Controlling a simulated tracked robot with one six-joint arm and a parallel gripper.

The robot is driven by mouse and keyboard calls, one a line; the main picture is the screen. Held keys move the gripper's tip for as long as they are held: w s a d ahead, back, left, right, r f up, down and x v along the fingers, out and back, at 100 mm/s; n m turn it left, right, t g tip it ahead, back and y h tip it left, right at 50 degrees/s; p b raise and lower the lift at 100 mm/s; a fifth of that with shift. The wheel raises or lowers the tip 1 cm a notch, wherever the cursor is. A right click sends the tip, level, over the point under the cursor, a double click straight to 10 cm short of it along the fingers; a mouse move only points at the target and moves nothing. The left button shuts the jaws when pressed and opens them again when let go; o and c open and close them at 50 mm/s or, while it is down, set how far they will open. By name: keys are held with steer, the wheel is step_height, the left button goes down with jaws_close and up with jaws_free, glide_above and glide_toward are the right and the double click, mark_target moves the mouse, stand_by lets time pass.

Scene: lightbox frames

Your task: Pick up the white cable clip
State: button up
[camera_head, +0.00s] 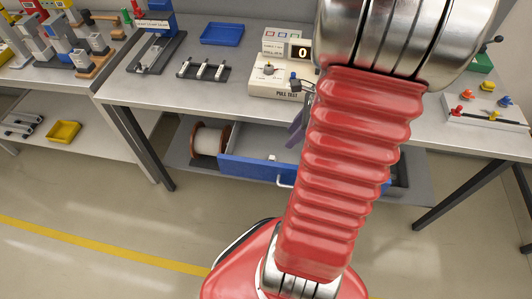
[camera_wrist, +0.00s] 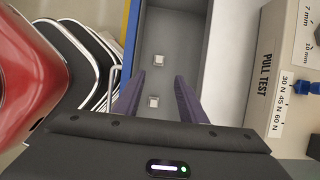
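Two small white square pieces, seemingly cable clips, lie on the grey floor of an open blue drawer (camera_wrist: 131,38). In the wrist view the farther clip (camera_wrist: 159,61) is just beyond my fingertips, and the nearer clip (camera_wrist: 153,101) appears between my fingers. My gripper (camera_wrist: 160,76) has two purple fingers, spread apart with nothing held between them. It points down toward the drawer; the height above the clips is hard to tell. In the head view the drawer (camera_head: 243,170) is under the bench, and a small white clip (camera_head: 272,157) shows in it. My arm hides part of the drawer.
The bench top (camera_head: 150,90) overhangs the drawer. A pull test device (camera_head: 275,90) stands on it, close to the right of my gripper. A cable spool (camera_head: 210,139) sits left of the drawer. A blue tray (camera_head: 222,34) lies farther back.

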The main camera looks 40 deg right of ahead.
steer(key=shift+f, duration=0.1)
glide_above(273, 158)
steer(key=s+d, duration=0.2)
steer(key=shift+w+a+f, duration=0.1)
steer(key=shift+f, duration=3.8)
steer(key=shift+x, duration=2.6)
steer(key=shift+a, duration=0.1)
jaws_close()
